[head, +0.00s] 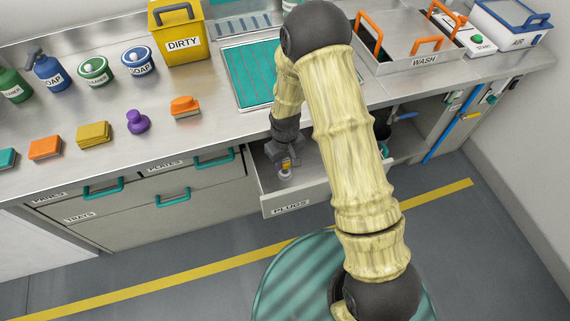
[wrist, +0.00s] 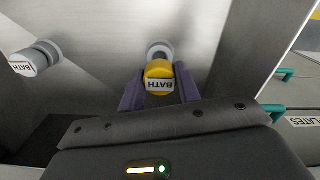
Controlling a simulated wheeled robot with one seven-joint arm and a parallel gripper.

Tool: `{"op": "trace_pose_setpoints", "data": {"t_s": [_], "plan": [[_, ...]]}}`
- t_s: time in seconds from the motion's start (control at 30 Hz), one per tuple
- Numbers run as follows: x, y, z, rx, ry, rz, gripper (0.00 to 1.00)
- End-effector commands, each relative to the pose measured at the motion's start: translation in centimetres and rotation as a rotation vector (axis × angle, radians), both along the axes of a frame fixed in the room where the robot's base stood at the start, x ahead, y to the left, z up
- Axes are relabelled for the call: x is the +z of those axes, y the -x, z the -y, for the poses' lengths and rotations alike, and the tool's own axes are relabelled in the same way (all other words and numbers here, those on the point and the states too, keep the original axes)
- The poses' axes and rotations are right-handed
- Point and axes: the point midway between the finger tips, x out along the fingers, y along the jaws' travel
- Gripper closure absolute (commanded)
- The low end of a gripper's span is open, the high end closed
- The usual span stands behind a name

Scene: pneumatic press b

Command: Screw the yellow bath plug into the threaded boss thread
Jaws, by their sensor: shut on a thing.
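The yellow bath plug (wrist: 158,71), labelled BATH, sits between the two purple fingers of my gripper (wrist: 159,88) in the wrist view. My gripper is shut on it. A pale round piece (wrist: 160,47), which looks like the threaded boss, shows just behind the plug; the plug hides most of it. I cannot tell how far the thread is engaged. In the head view my gripper (head: 286,161) points down into the open PLUGS drawer (head: 291,207), with a bit of yellow at its tips and a pale round piece (head: 285,175) just below.
A grey piece labelled BATH (wrist: 34,59) stands at the left in the wrist view. The drawer walls stand close around my gripper. Teal handles (head: 173,199) stick out from the closed drawers at left. Sponges, bottles and a yellow DIRTY bin (head: 180,35) are on the counter above.

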Motion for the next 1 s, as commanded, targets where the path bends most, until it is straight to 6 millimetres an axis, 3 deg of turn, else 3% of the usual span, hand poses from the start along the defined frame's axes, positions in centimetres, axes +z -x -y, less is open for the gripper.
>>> {"op": "trace_pose_setpoints", "data": {"t_s": [0.2, 0.37, 1.0], "plan": [[4.6, 0.0, 0.0, -0.001, 0.0, 0.002, 0.9], [6.5, 0.0, 0.0, -0.001, 0.0, 0.001, 0.9], [6.9, 0.0, 0.0, 0.0, 0.001, -0.001, 0.9]]}}
